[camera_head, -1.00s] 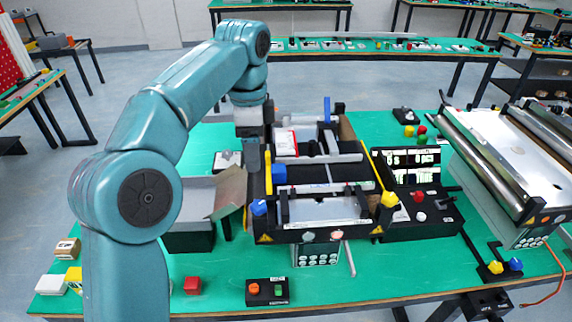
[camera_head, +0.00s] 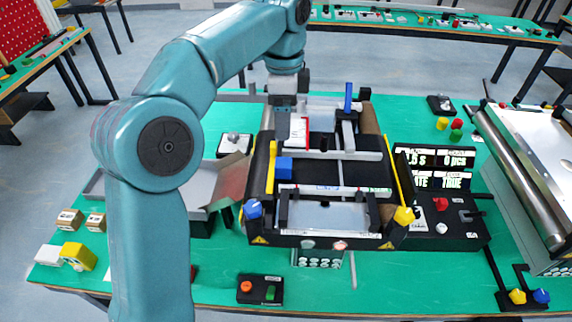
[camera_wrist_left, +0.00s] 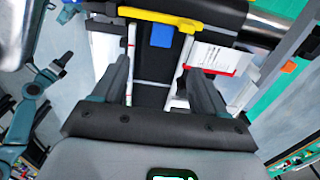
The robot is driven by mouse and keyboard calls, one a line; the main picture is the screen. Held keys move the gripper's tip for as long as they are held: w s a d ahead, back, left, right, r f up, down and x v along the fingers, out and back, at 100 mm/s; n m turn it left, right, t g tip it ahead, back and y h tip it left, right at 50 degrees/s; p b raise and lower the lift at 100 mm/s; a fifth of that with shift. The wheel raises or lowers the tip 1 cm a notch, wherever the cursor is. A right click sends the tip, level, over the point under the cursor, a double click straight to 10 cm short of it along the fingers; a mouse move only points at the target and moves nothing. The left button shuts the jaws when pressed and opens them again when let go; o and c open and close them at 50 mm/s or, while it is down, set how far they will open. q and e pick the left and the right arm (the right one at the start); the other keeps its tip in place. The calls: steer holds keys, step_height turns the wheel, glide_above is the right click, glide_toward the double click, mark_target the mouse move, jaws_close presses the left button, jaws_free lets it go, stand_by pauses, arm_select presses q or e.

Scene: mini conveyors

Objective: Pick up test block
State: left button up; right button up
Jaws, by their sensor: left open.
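A small blue block (camera_head: 284,167), which I take for the test block, rests on the black conveyor belt (camera_head: 345,174) beside the yellow side guide. In the left wrist view the blue block (camera_wrist_left: 161,36) lies ahead of the fingers, roughly centred between them. My left gripper (camera_head: 285,122) is over the far part of the conveyor, behind the block in the head view. Its jaws (camera_wrist_left: 160,68) are open, with a finger on each side and nothing between the tips. The gripper does not touch the block. My right gripper is not in view.
A white card with a red edge (camera_head: 299,131) stands close to the gripper; it also shows in the wrist view (camera_wrist_left: 215,58). Yellow guides (camera_head: 271,168) flank the belt. A black control box with a display (camera_head: 433,168) stands at the right, a metal chute (camera_head: 213,190) at the left.

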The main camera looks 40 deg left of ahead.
arm_select(q)
glide_above(285, 162)
steer(key=f, duration=0.9)
steer(key=shift+s+b, duration=0.3)
steer(key=shift+d+f, duration=0.25)
steer(key=shift+f, duration=0.2)
steer(key=f, duration=0.2)
steer(key=f+p, duration=0.1)
steer(key=f, duration=0.1)
steer(key=shift+w+a, duration=0.3)
steer(key=shift+a, duration=0.1)
steer(key=shift+f, duration=0.3)
steer(key=shift+s+d, duration=0.1)
steer(key=shift+d, duration=0.15)
steer(key=shift+c, duration=0.6)
steer(key=shift+f, duration=0.1)
steer(key=c, duration=0.9)
steer(key=shift+c, duration=0.7)
